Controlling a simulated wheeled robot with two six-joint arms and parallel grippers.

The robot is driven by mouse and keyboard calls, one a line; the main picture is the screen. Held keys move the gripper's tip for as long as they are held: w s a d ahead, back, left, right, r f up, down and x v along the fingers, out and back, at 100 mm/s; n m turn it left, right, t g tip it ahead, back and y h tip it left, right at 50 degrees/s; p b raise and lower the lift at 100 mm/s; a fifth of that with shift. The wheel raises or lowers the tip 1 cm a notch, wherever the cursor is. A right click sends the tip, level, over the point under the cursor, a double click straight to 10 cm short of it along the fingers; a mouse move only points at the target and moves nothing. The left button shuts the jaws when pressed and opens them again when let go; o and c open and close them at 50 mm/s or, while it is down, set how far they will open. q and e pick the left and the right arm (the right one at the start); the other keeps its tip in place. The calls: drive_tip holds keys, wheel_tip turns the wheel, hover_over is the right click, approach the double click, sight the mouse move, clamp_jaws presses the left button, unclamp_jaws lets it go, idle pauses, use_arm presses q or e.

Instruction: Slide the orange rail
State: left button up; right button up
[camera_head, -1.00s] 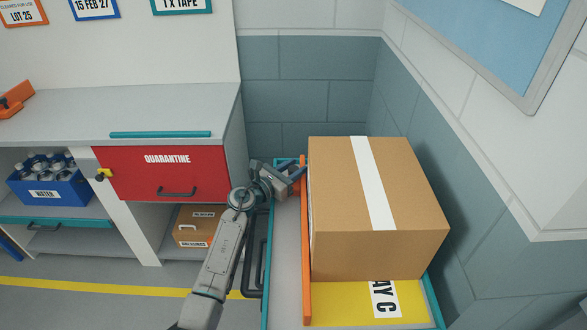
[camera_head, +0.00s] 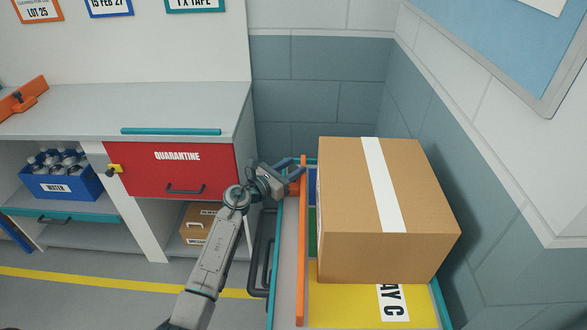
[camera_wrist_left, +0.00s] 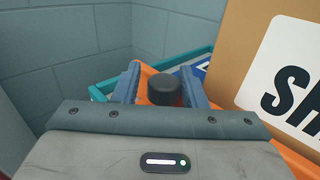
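The orange rail (camera_head: 302,270) is a long upright strip running along the left side of the cardboard box (camera_head: 372,220). Its far end, an orange plate with a black knob (camera_wrist_left: 164,90), shows in the left wrist view. My left gripper (camera_head: 299,166) is at this far end. In the left wrist view its two fingers (camera_wrist_left: 161,85) stand either side of the knob. The right finger appears to touch it, and a sliver of orange shows between the knob and the left finger. The fingers look open around the knob. My right gripper is not in view.
The box sits on a yellow surface (camera_head: 350,300) marked "AY C", inside a teal-edged frame (camera_head: 275,265). A wall stands close behind and right. A bench with a red QUARANTINE drawer (camera_head: 170,170) is left. A black handle bar (camera_head: 262,265) stands beside the frame.

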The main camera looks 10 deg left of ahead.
use_arm(q)
drive_tip(key=shift+d, duration=0.1)
drive_tip(key=b+v, duration=0.1)
drive_tip(key=v, duration=0.9)
drive_tip(key=shift+s+a+b, duration=0.25)
drive_tip(key=shift+s+b, duration=0.05)
drive_tip(key=shift+b, duration=0.1)
